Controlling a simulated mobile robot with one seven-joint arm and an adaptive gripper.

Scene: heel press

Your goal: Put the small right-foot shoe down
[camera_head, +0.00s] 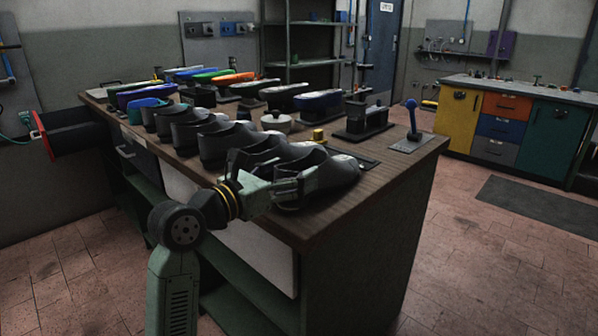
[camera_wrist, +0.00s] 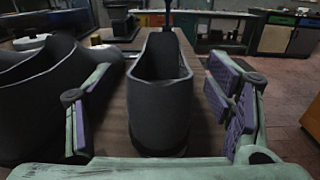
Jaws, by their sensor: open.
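A dark grey shoe (camera_head: 335,180) stands at the near right end of a row of similar shoes on the wooden bench. In the wrist view this shoe (camera_wrist: 160,112) is upright on the bench top, its open heel end facing me. My gripper (camera_head: 284,185) is open at its heel end. In the wrist view my gripper (camera_wrist: 160,75) has one purple-padded finger on each side of the shoe.
Another dark shoe (camera_wrist: 35,95) stands close on the left, beside my left finger. The wooden bench (camera_head: 400,160) has bare room to the right of the shoe. A blue-handled lever (camera_head: 411,120), a black press-like block (camera_head: 365,118) and a yellow piece (camera_head: 318,135) stand behind.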

